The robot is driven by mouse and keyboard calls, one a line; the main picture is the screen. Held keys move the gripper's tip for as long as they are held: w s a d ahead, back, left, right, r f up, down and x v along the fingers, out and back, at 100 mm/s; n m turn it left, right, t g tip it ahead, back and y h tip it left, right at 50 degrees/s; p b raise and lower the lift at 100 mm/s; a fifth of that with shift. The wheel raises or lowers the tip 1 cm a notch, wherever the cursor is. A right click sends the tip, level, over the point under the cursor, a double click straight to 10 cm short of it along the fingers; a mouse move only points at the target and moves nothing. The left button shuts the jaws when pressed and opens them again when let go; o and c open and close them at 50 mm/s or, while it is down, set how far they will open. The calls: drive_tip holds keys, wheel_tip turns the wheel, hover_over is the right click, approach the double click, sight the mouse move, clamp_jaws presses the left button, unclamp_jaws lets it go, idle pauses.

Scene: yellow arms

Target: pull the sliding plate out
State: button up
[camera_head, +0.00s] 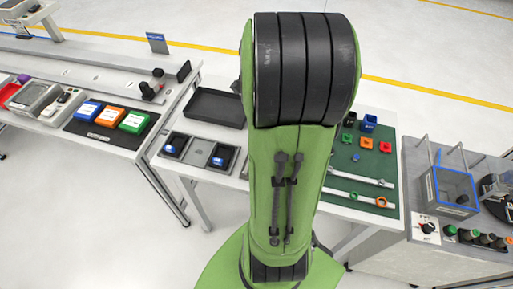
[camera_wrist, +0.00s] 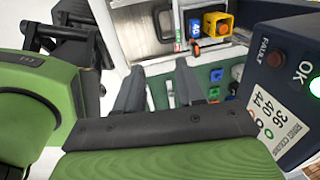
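I cannot tell for sure which part is the sliding plate. A flat grey plate (camera_head: 198,152) lies between two dark holders with blue pieces on the middle table, left of my arm. My gripper (camera_wrist: 160,68) shows in the wrist view, with its two dark grey fingers apart and nothing seen between them. Behind the fingers is a green mat (camera_wrist: 158,92) with a white strip. My green arm hides the centre of the head view, and my gripper does not show there.
A dark tray (camera_head: 216,107) stands behind the holders. The green mat (camera_head: 343,182) right of my arm carries small coloured parts and white rails. A dark box with an OK lamp (camera_wrist: 285,85) is close on the right in the wrist view.

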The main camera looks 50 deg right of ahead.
drive_tip(key=f+b, duration=0.1)
drive_tip(key=f, duration=0.4)
drive_tip(key=d+f+b, duration=0.1)
drive_tip(key=f, duration=0.4)
drive_tip(key=w+d+f+b, duration=0.1)
drive_tip(key=f, duration=0.4)
drive_tip(key=shift+d+f, duration=0.1)
drive_tip(key=shift+d, duration=0.05)
drive_tip(key=shift+s, duration=0.1)
clamp_jaws()
